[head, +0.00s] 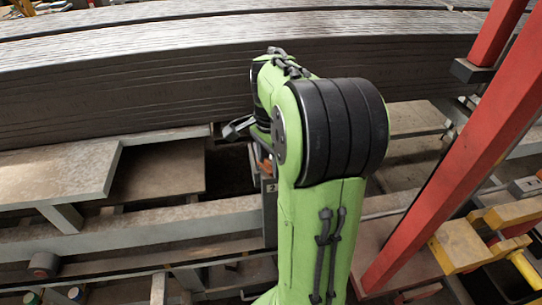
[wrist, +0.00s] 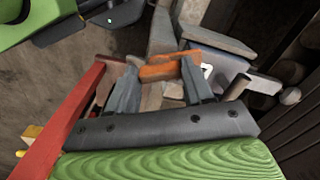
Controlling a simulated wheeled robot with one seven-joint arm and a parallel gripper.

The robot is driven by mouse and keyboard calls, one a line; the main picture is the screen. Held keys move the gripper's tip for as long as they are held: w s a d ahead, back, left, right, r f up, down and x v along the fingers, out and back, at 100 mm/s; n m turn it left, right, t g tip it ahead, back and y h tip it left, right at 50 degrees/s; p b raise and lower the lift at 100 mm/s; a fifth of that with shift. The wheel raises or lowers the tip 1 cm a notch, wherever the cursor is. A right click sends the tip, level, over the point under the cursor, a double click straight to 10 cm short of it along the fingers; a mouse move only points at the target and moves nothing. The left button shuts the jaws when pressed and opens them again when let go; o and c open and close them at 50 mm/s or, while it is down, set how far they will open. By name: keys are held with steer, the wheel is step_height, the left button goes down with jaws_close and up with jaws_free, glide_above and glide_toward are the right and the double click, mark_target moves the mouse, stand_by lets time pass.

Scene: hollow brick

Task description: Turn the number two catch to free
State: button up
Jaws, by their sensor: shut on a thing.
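In the wrist view an orange catch handle (wrist: 160,72) lies across between the two grey fingers of my gripper (wrist: 159,78), and the gripper is shut on it. A pale plate with a dark mark, partly hidden, shows beside the right finger (wrist: 207,70); I cannot read its number for sure. The catch sits at a grey metal housing (wrist: 222,66). In the head view my green arm hides most of the gripper and catch. A grey post with a small label (head: 270,188) shows just left of the arm.
In the head view a red beam (head: 455,150) rises at the right, near my arm. Stacked grey planks (head: 130,80) fill the back. Grey rails (head: 120,235) run along the front left. Yellow blocks (head: 460,245) stand at the lower right. The red beam also shows in the wrist view (wrist: 65,125).

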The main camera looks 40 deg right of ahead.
mark_target(271, 163)
steer(key=n+p, duration=0.1)
steer(key=n, duration=0.5)
steer(key=shift+r+n+p, duration=0.1)
steer(key=shift+n+p, duration=0.2)
steer(key=shift+p, duration=0.1)
steer(key=n+p, duration=0.1)
steer(key=n, duration=0.5)
steer(key=shift+n, duration=0.3)
steer(key=o, duration=1)
steer(key=shift+o, duration=0.2)
step_height(271, 163, up, 16)
steer(key=p, duration=0.3)
steer(key=shift+p, duration=0.35)
steer(key=shift+f, duration=0.2)
